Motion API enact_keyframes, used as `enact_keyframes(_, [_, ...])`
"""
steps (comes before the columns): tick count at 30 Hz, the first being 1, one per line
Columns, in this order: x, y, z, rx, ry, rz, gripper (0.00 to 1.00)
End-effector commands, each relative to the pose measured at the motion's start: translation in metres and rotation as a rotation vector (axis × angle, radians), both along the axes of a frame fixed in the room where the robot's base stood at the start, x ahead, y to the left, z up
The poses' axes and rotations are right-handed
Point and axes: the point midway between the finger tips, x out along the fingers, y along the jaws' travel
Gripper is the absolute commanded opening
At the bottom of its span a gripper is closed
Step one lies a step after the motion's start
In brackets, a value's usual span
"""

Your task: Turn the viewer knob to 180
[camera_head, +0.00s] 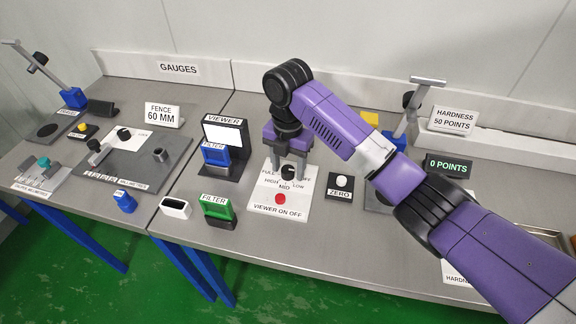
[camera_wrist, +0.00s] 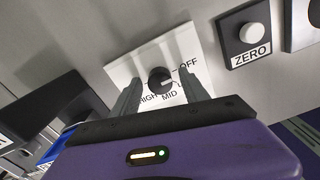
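The viewer knob (camera_head: 288,172) is a round black knob on a white panel (camera_head: 268,208) marked FULL, OFF, HIGH, LOW and MID. In the wrist view the knob (camera_wrist: 159,79) shows between my two fingers, with a pale mark on its right side, near the LOW side. My gripper (camera_head: 289,168) points down over the panel and is open, one finger on each side of the knob. I see gaps between fingers and knob in the wrist view (camera_wrist: 160,86); the height of the fingertips is hard to tell. The viewer (camera_head: 224,137) has a lit white screen.
A red button (camera_head: 280,198) sits on the panel in front of the knob. A ZERO button box (camera_head: 340,186) is close on the right. A green filter (camera_head: 217,209) and a blue filter (camera_head: 215,155) stand to the left. Bare bench lies in front.

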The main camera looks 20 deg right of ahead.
Motion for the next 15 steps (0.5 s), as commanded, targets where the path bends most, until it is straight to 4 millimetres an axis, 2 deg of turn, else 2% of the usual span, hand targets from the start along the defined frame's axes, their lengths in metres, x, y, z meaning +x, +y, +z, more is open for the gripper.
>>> enact_keyframes(1, [0.0, 0.0, 0.0001, 0.0, 0.0, 0.0, 0.42])
enact_keyframes(7, [0.0, 0.0, 0.0003, 0.0, 0.0, 0.0, 0.03])
enact_keyframes(8, [0.0, 0.0, 0.0003, 0.0, 0.0, 0.0, 0.0])
enact_keyframes(15, [-0.0003, 0.0002, 0.0012, 0.001, 0.001, -0.015, 0.0])
